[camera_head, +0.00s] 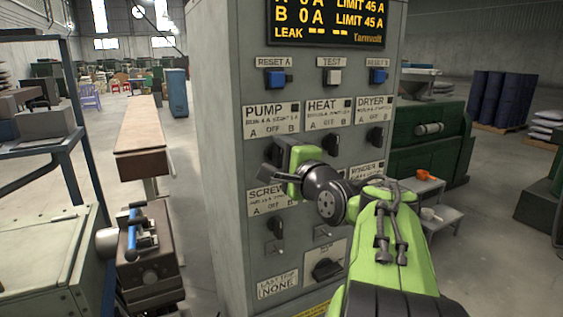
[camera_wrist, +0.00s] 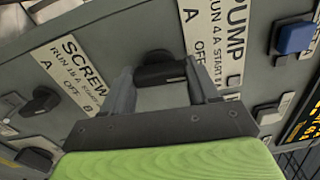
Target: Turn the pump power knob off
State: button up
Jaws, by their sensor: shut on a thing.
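The pump knob (camera_wrist: 160,72) is black and sits on the grey panel below the white PUMP label (camera_head: 272,118), which also shows in the wrist view (camera_wrist: 212,45). My gripper (camera_head: 272,154) reaches the panel just below this label. In the wrist view my gripper (camera_wrist: 158,75) has a finger on each side of the pump knob and is shut on it. The label carries A, OFF and B. The knob lies roughly between the fingers; its exact setting cannot be told. In the head view my gripper hides most of the knob.
The HEAT knob (camera_head: 329,146) and DRYER knob (camera_head: 375,138) are close to the right. The SCREW knob (camera_head: 277,230) is below. The blue reset button (camera_head: 275,79) and white test button (camera_head: 333,77) are above. A long bench (camera_head: 140,135) stands left of the cabinet.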

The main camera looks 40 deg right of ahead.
jog(key=shift+f+n, duration=0.1)
jog(key=shift+n, duration=0.6)
jog(key=o, duration=1.1)
jog(key=shift+c, duration=0.2)
jog(key=v, duration=1.5)
jog(key=shift+s+a, duration=0.2)
jog(key=shift+s, duration=0.15)
